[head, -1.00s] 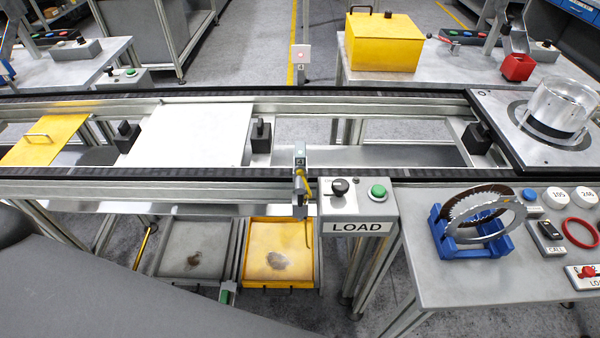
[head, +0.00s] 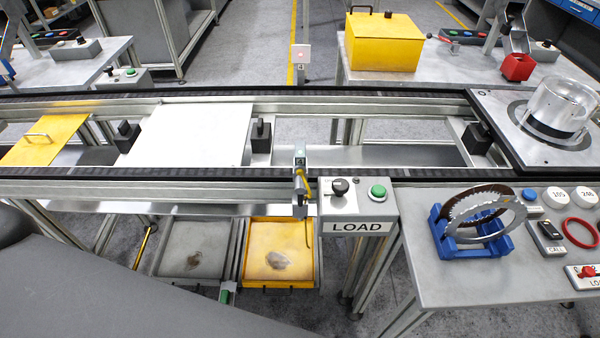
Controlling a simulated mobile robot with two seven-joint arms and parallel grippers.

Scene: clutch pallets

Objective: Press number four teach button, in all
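A small white box with a reddish button-like spot (head: 302,54) stands on a post behind the conveyor, near the top middle. A small mark below it looks like a 4, but it is too small to read surely. In front, a grey LOAD box (head: 358,208) carries a black knob (head: 340,187) and a green button (head: 378,191). I cannot tell any teach label on these. Neither of my grippers is in view.
The conveyor (head: 380,177) crosses the whole view, with a white plate (head: 195,134) and a yellow plate (head: 45,139) on it. A right-hand table (head: 460,285) holds a blue rack (head: 470,245) with rings. A yellow box (head: 383,45) stands on a back table.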

